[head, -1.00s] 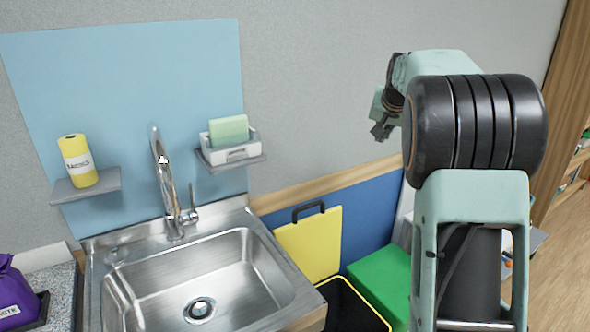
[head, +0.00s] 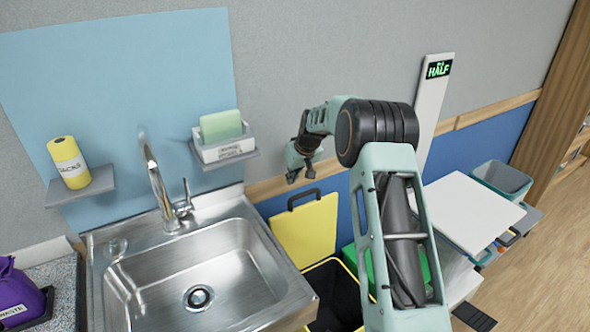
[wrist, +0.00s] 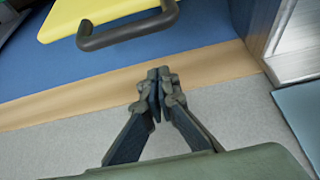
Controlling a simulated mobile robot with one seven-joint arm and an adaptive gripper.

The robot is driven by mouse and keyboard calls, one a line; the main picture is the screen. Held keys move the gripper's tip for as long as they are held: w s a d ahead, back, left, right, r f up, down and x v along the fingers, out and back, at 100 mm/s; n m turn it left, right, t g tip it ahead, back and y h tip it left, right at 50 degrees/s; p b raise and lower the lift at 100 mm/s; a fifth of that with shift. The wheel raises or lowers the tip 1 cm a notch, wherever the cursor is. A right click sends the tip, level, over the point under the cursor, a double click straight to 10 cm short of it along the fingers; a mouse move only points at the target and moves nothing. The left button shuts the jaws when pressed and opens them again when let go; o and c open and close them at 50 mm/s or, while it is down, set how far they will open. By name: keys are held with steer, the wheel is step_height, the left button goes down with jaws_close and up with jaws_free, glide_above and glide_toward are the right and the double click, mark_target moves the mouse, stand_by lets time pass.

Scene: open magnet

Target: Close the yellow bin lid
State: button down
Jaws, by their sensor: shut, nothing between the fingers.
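The yellow bin lid (head: 305,232) stands open and upright against the blue wall panel, right of the sink, with a black handle on its top edge. The dark bin opening (head: 335,292) with its yellow rim lies below it. My gripper (head: 292,180) is shut and empty, just above the lid's handle and apart from it. In the wrist view, my gripper (wrist: 158,72) has its fingertips together over the wooden wall strip. The lid's edge (wrist: 100,15) and black handle (wrist: 128,30) show at the top of that view. My arm hides part of the green bin.
A steel sink (head: 205,270) with a tall tap (head: 160,180) is left of the bin. A green bin lid (head: 385,262) is to its right. A wall shelf (head: 222,158) with a sponge holder is close to my gripper's left. A white tabletop (head: 468,210) stands at right.

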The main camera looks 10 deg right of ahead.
steer(key=s+f, duration=0.1)
steer(key=s+d+f+p, duration=0.1)
steer(key=s, duration=0.1)
steer(key=shift+d+f, duration=0.1)
stand_by(0.3)
steer(key=shift+f, duration=0.1)
